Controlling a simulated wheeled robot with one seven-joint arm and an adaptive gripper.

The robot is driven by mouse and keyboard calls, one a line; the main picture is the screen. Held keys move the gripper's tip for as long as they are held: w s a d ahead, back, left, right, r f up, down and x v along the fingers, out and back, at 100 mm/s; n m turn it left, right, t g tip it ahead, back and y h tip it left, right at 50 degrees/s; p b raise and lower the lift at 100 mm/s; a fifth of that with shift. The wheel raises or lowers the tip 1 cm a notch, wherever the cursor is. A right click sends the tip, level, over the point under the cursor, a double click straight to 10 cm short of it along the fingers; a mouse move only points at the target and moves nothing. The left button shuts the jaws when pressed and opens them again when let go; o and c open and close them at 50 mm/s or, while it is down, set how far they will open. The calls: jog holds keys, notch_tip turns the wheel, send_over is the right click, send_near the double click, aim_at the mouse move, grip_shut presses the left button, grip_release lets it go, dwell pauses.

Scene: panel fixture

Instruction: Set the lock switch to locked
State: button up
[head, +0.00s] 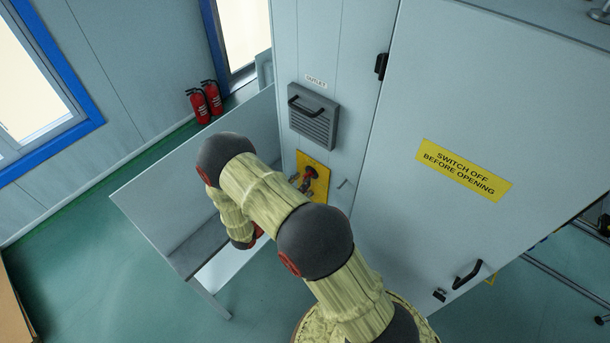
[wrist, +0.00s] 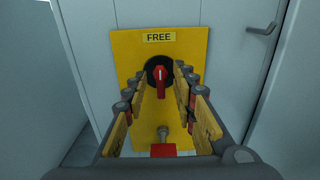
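The lock switch is a red handle (wrist: 160,81) on a round black base, set on a yellow plate (wrist: 190,45). The handle stands about upright, with a white mark on it, below a label reading FREE (wrist: 159,37). The red switch (head: 312,172) and yellow plate (head: 321,190) also show in the head view, partly behind my arm. My gripper (wrist: 160,76) is open, with one finger on each side of the handle in the wrist view. I cannot tell whether the fingers touch it. No other position label is visible.
A small metal peg (wrist: 163,132) and a red block (wrist: 163,150) show low between the fingers. A door handle (wrist: 263,28) is at upper right. A grey vented outlet box (head: 313,118) sits above the plate. A pale side panel (head: 180,190) stands left of my arm.

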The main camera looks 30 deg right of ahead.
aim_at(305, 177)
jog(key=shift+x, duration=1.65)
jog(key=shift+c, duration=0.6)
grip_shut()
